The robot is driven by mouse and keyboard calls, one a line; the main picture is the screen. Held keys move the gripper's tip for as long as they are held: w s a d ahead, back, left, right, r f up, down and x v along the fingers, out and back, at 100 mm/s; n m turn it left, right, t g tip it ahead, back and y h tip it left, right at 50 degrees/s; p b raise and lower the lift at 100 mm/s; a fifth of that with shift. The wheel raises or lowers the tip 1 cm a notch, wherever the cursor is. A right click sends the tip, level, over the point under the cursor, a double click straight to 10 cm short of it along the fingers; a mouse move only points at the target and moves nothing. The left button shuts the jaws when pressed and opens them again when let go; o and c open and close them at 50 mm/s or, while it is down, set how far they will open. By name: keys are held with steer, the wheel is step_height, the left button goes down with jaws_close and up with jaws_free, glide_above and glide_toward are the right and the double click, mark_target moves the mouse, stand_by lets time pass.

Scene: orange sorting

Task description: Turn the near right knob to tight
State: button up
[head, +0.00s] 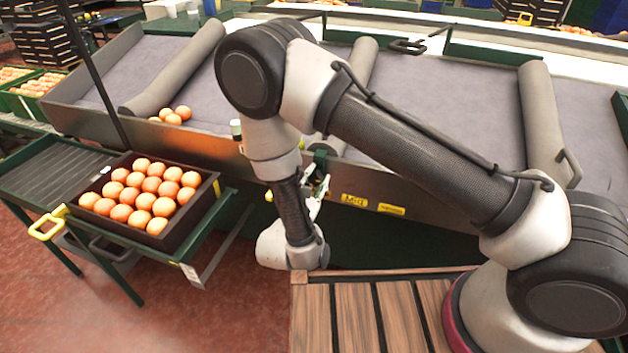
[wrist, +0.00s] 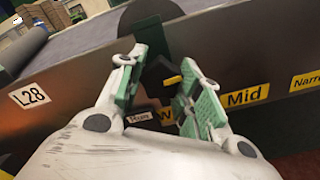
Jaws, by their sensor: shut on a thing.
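A dark knob (wrist: 156,84) with a short yellow mark (wrist: 172,80) sits on the grey metal side panel in the wrist view. My gripper (wrist: 160,72) is shut on it, with one green-padded finger on each side. The fingers hide part of the knob, so its exact setting is hard to read. Below and to the right are yellow labels: one starting with "W", half hidden by a finger, then "Mid" (wrist: 245,97) and "Narrow" (wrist: 305,80). In the head view my gripper (head: 318,187) is at the panel, and my wrist mostly covers the knob.
A dark crate of oranges (head: 212,196) stands on a green stand at left. A few oranges (head: 184,113) lie on the grey sloped belt (head: 440,100) above the panel. Grey rollers (head: 540,115) cross the belt. A slatted wooden platform (head: 350,310) lies in front.

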steer(key=shift+a+m, duration=0.1)
steer(key=shift+m, duration=0.2)
steer(key=o, duration=1.1)
steer(key=shift+c, duration=0.2)
step_height(320, 180, up, 10)
steer(key=shift+o, duration=0.2)
